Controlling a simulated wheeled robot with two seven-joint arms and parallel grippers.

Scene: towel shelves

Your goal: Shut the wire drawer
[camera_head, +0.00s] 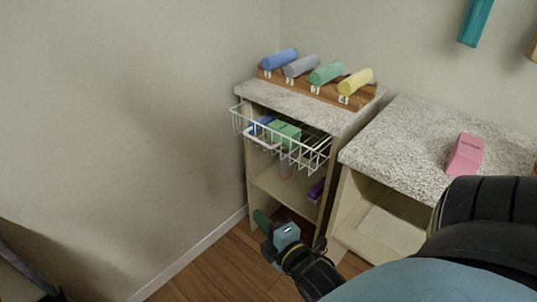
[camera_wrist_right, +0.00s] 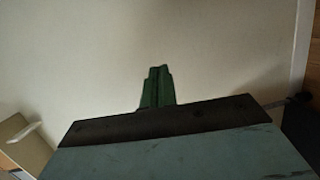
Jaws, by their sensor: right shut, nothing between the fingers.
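The white wire drawer (camera_head: 283,141) is pulled out from the front of a shelf unit with a speckled top. A green box (camera_head: 285,132) and a blue item (camera_head: 262,124) lie in it. My right gripper (camera_head: 262,218) is below and in front of the drawer, apart from it, near the unit's lower part. Its green fingers are shut and empty, and they also show in the right wrist view (camera_wrist_right: 157,88) against a pale surface. My left gripper is not in view.
Rolled towels (camera_head: 327,73) lie on a wooden rack on the unit's top. A second counter (camera_head: 420,140) with a pink box (camera_head: 466,155) stands to the right. A purple item (camera_head: 316,189) sits on a lower shelf. Bare wall (camera_head: 130,120) is at left.

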